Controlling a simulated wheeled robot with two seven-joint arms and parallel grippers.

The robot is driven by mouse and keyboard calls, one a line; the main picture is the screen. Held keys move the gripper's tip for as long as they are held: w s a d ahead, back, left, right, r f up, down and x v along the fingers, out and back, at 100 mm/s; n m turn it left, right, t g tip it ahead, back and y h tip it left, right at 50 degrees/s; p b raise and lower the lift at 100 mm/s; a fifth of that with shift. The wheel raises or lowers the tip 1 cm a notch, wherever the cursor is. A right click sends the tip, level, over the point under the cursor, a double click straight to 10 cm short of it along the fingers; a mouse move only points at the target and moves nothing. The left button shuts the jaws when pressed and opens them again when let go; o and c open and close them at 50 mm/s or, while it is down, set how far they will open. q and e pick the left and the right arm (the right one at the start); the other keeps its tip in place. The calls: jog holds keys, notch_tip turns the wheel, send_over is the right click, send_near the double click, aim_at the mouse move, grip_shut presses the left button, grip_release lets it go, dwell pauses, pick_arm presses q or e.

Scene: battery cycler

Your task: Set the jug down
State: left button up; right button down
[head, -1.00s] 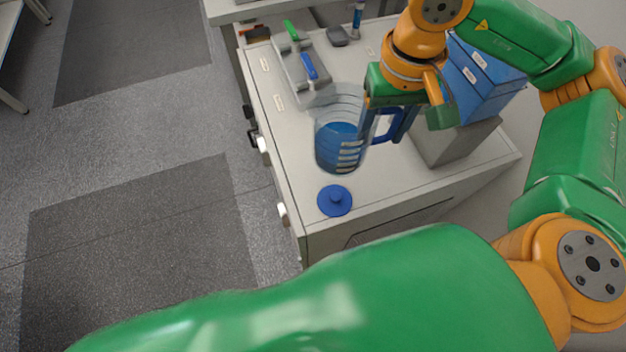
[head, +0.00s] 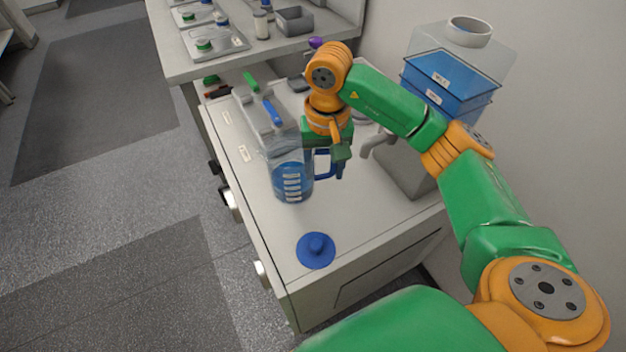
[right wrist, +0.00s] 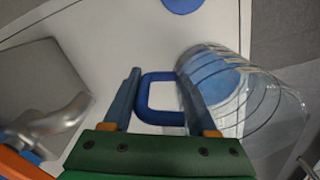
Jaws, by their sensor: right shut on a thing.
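The clear jug (head: 291,183) holds blue liquid and has a blue handle (head: 322,163). It is upright over the near part of the white worktop; I cannot tell whether its base touches the surface. My right gripper (head: 334,166) is at the handle, on the jug's right side, shut on it. In the right wrist view the handle (right wrist: 158,77) is between the two fingers (right wrist: 160,100), with the jug's body (right wrist: 225,85) to the right. My left gripper is not in view.
A blue lid (head: 316,250) lies on the worktop (head: 365,225) nearer me. A tray with green and blue-handled items (head: 268,115) is behind the jug. The surface around the lid is clear.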

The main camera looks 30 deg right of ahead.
aim_at(313, 182)
jog(key=w+f, duration=0.1)
jog(key=w+a+f, duration=0.1)
jog(key=f, duration=0.1)
jog(key=shift+w+f+p, duration=0.1)
jog(key=shift+w+p, duration=0.2)
jog(key=shift+p, duration=0.05)
notch_tip(313, 182, down, 2)
jog(key=shift+f+p, duration=0.25)
jog(key=shift+p, duration=0.4)
jog(key=shift+f, duration=0.25)
jog(key=shift+f+b, duration=0.25)
jog(key=shift+b, duration=0.15)
jog(key=shift+c, duration=1)
grip_release()
jog(key=shift+r, duration=0.1)
